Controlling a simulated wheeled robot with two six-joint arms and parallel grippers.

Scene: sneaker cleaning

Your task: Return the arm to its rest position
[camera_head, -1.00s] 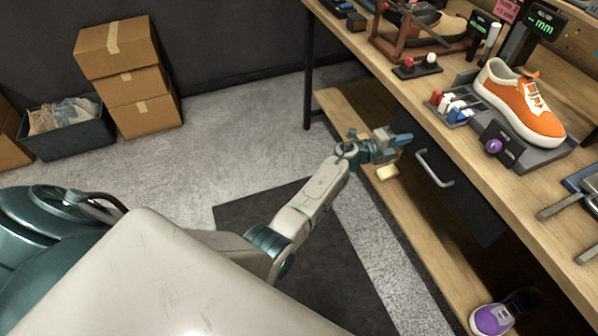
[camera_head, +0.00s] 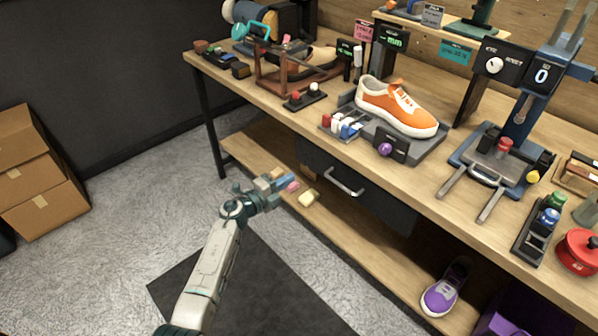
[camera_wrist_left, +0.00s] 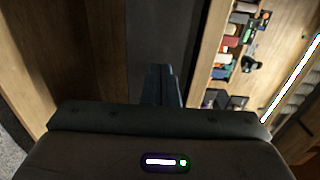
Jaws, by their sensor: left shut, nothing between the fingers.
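My left gripper (camera_head: 283,181) is shut and empty. It hangs in the air in front of the workbench, near the lower shelf and left of the drawer in the head view. Its closed blue-grey fingers (camera_wrist_left: 160,85) also show in the left wrist view, with nothing between them. The left arm reaches up from the bottom left of the head view. My right gripper is not in view.
The workbench (camera_head: 290,127) holds an orange sneaker (camera_head: 398,107) on a grey stand and a blue press (camera_head: 500,155). A drawer handle (camera_head: 344,183) juts out. A purple shoe (camera_head: 441,297) sits on the lower shelf (camera_head: 345,227).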

